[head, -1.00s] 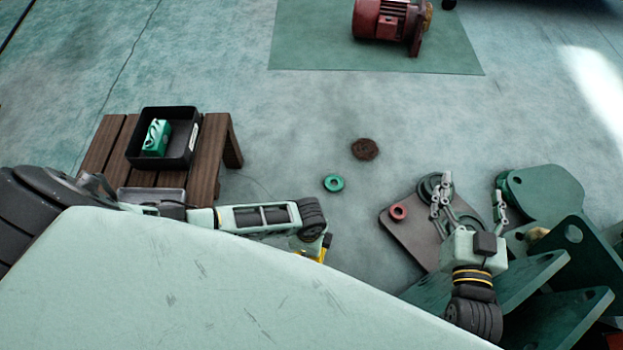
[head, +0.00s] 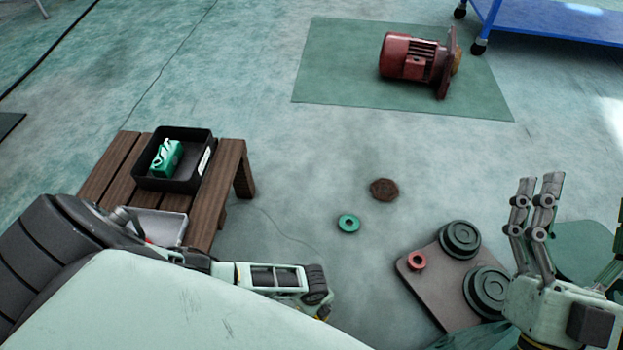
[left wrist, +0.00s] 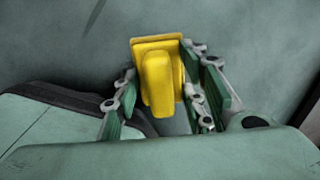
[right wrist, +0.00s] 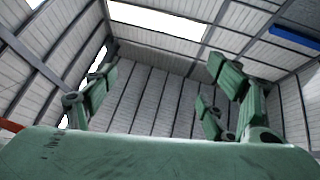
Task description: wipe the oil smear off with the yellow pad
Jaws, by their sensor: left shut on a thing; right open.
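The yellow pad (left wrist: 158,78) is a flat square with a raised grip block. In the left wrist view my left gripper (left wrist: 157,92) is shut on it, with green-padded fingers on both sides of the block. I cannot clearly make out an oil smear on the floor.
A brown disc (head: 384,189) and green ring (head: 348,223) lie on the floor. A wooden bench (head: 230,165) holds a black bin (head: 150,183). A red motor (head: 408,57) lies on a green mat (head: 330,85).

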